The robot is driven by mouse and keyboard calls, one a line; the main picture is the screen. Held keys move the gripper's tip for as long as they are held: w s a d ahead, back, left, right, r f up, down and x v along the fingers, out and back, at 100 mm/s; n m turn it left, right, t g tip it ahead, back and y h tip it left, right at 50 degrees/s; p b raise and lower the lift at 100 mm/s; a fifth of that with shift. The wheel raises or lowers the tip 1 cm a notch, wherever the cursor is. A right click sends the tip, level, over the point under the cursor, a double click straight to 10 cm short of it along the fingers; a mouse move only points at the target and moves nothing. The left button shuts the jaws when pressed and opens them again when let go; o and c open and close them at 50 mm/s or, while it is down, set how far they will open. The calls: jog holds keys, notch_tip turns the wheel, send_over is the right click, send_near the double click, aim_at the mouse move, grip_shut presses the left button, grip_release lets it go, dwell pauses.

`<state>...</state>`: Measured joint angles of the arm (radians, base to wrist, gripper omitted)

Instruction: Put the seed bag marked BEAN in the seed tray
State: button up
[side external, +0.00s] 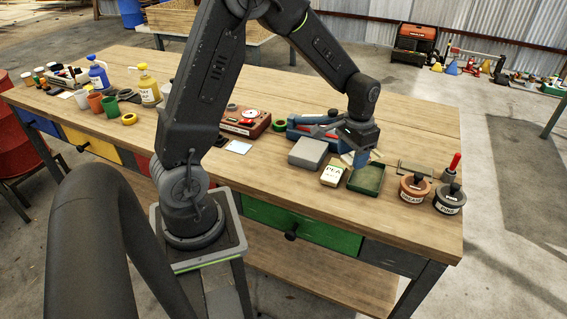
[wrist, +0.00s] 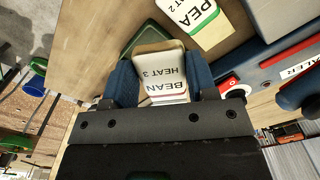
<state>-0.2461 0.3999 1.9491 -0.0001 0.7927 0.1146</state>
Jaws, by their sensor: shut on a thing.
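The cream seed bag marked BEAN (wrist: 167,85) is between the blue fingers of my gripper (wrist: 162,70) in the wrist view, with HEAT 3 printed on it. My gripper is shut on it. In the side view my gripper (side external: 358,154) points down at the back left edge of the green seed tray (side external: 366,180); the bag is mostly hidden there. The tray looks empty in the side view. In the wrist view part of the tray (wrist: 146,33) shows just beyond the bag. I cannot tell how high the bag is above it.
A seed bag marked PEA (side external: 332,174) lies left of the tray. The bench front is clear.

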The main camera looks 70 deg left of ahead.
aim_at(268, 165)
jog(key=s+a+n, duration=0.1)
jog(key=s+a, duration=0.1)
jog(key=a, duration=0.1)
jog(key=s+a+r+n, duration=0.1)
jog(key=s+a, duration=0.2)
jog(key=s+a+n, duration=0.1)
jog(key=s+a, duration=0.2)
jog(key=a, duration=0.1)
jog(key=shift+s+r+n, duration=0.1)
jog(key=shift+r+n, duration=0.15)
jog(key=shift+n, duration=0.15)
jog(key=s+a+n, duration=0.3)
jog(key=s+a, duration=0.2)
jog(key=s, duration=0.4)
jog(key=shift+r+n, duration=0.3)
notch_tip(268, 165, down, 10)
jog(key=shift+r, duration=0.15)
jog(key=o, duration=0.7)
